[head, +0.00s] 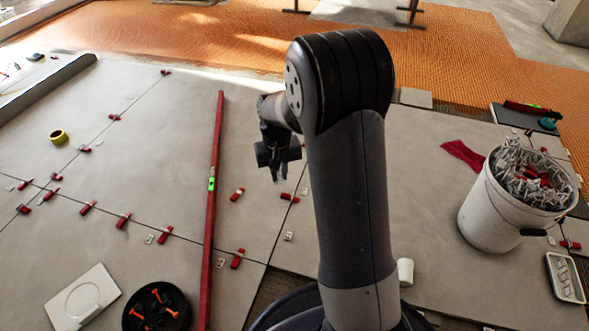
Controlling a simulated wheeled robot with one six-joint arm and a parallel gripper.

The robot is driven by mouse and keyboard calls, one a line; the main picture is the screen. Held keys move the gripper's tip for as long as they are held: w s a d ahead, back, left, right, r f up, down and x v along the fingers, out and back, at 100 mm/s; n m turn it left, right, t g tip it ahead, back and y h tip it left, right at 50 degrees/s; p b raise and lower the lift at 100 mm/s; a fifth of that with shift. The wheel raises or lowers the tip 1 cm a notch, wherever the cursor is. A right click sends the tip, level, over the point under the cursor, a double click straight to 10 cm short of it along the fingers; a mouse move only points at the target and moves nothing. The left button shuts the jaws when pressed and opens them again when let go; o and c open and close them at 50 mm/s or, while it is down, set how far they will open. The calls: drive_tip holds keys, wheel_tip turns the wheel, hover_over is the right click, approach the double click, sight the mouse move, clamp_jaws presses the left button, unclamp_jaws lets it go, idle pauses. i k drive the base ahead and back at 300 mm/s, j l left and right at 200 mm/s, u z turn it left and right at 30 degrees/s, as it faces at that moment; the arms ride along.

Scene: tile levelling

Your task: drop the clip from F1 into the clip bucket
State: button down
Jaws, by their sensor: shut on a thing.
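My gripper (276,176) is left of my upper arm, just above the grey tiles near a seam. It points down and is shut on a small clip, too small and dark at the fingertips to make out clearly. A red wedge (290,198) sits on the seam just below and right of the fingertips. The clip bucket (490,213) is a white pail at the right, standing upright on the tiles. It is filled with pale clips and some red pieces. My gripper is well to the left of it, with my arm between them.
A long red level (214,190) lies left of my gripper. Several red wedges and pale clips dot the seams. A black bowl (156,306) with orange tools, a white cup (405,271), a red cloth (463,155) and a metal tray (565,278) also lie around.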

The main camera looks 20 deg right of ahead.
sight(525, 180)
drive_tip(key=l+z, duration=0.15)
drive_tip(key=z, duration=0.2)
drive_tip(key=k+l+z, duration=0.1)
drive_tip(key=z, duration=0.3)
drive_tip(key=l+z, duration=0.45)
drive_tip(key=l, duration=1.85)
